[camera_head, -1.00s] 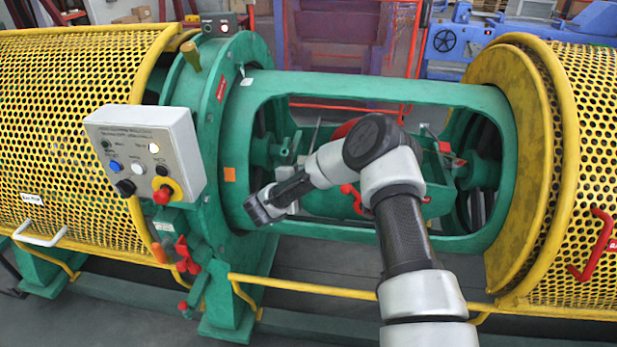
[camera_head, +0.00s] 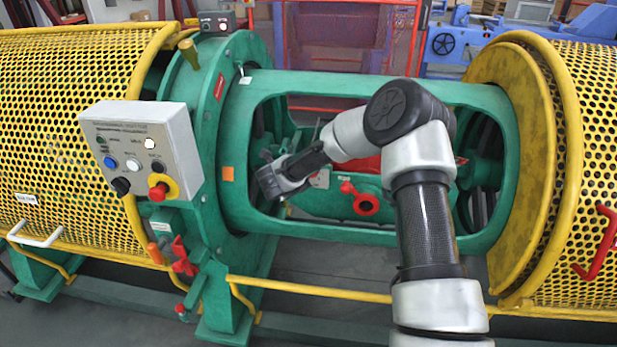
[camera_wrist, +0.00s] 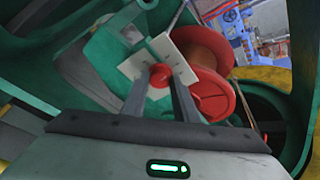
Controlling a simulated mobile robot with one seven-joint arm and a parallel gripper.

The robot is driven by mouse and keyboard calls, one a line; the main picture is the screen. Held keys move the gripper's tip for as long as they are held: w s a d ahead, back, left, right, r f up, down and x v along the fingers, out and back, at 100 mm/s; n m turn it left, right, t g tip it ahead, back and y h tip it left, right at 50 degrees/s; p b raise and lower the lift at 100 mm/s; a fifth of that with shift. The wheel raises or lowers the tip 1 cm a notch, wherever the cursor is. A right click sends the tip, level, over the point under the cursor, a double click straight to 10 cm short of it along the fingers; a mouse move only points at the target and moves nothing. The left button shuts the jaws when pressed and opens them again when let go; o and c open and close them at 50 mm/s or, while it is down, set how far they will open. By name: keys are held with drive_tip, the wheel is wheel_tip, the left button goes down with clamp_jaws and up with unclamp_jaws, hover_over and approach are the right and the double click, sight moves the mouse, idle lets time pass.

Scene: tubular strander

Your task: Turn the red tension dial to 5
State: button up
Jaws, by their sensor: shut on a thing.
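The red tension dial (camera_wrist: 160,82) is a small round red knob on a white square plate (camera_wrist: 183,54) in the wrist view. My gripper (camera_wrist: 160,72) has its two dark fingers on either side of the dial, shut on it. The fingers hide the dial's sides, and no scale numbers or pointer are readable. In the head view my arm reaches into the green cradle opening, and I cannot make out the dial there.
A red spool (camera_wrist: 212,85) sits close to the plate on the right. The green cradle frame (camera_head: 380,88) surrounds my arm. A red ring-ended handle (camera_head: 365,204) is in the opening. A control box (camera_head: 145,150) stands left, and yellow perforated guards (camera_head: 70,110) flank the cradle.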

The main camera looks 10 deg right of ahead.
drive_tip(key=m+y+b, duration=0.1)
drive_tip(key=m+b, duration=0.1)
drive_tip(key=m+y+b, duration=0.1)
drive_tip(key=m, duration=0.1)
drive_tip(key=m+y+b, duration=0.1)
drive_tip(key=m+b, duration=0.1)
drive_tip(key=m, duration=0.1)
drive_tip(key=shift+d+r+t+b, duration=0.2)
drive_tip(key=shift+d+t+b, duration=0.1)
drive_tip(key=shift+d, duration=0.05)
idle(0.4)
drive_tip(key=o, duration=1.1)
drive_tip(key=shift+c, duration=0.2)
drive_tip(key=p+v, duration=0.3)
drive_tip(key=v, duration=1.4)
drive_tip(key=shift+s, duration=0.25)
drive_tip(key=shift+a+r, duration=0.1)
drive_tip(key=shift+r, duration=0.05)
